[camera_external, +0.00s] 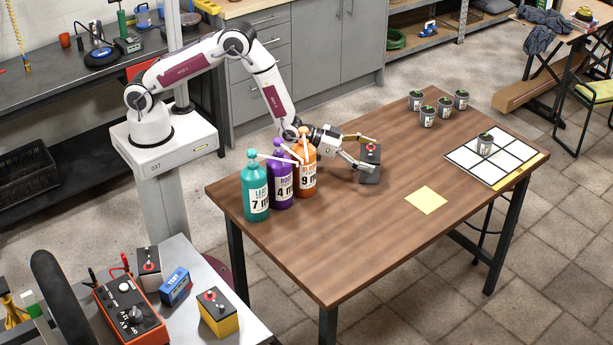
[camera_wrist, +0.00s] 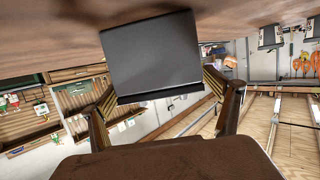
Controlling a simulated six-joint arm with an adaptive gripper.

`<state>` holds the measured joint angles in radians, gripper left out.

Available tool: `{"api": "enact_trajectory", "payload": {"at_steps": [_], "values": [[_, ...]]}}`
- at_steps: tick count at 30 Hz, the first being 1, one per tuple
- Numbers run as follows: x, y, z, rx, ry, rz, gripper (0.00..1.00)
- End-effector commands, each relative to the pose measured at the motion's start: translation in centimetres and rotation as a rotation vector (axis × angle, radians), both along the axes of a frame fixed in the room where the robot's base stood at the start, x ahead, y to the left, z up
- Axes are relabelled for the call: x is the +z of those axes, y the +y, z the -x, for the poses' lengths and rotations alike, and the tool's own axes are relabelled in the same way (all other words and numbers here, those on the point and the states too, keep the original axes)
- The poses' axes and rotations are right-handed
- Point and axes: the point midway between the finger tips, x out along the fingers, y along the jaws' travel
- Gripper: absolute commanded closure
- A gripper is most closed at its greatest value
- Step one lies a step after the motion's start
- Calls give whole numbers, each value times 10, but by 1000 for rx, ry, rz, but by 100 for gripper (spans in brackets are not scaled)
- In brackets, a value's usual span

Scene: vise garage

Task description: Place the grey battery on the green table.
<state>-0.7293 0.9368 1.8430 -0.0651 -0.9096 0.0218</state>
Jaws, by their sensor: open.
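A dark grey battery (camera_external: 369,174) with a black top and a red knob stands on the brown wooden table (camera_external: 330,235). My gripper (camera_external: 373,154) is low over the table with its fingers open, one on either side of the battery. In the wrist view the battery (camera_wrist: 152,58) shows as a plain dark block between the two spread fingers (camera_wrist: 165,105). I cannot tell whether a finger touches it. A whitish-grey battery (camera_external: 150,273) with a black top stands on the grey cart at the lower left. I see no table with a green top.
Three pump bottles, green (camera_external: 256,190), purple (camera_external: 281,184) and orange (camera_external: 306,170), stand close beside my wrist. Several small potted plants (camera_external: 427,116), a white grid board (camera_external: 490,163) and a yellow note (camera_external: 426,200) lie farther right. The cart also holds a yellow battery (camera_external: 219,318) and an orange tester (camera_external: 130,315).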

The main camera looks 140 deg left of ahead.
Motion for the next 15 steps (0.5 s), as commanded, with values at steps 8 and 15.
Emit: {"api": "enact_trajectory", "payload": {"at_steps": [8,15], "values": [[5,-4,4,0,-1,-1,11],[11,-18,18,0,0,0,11]]}}
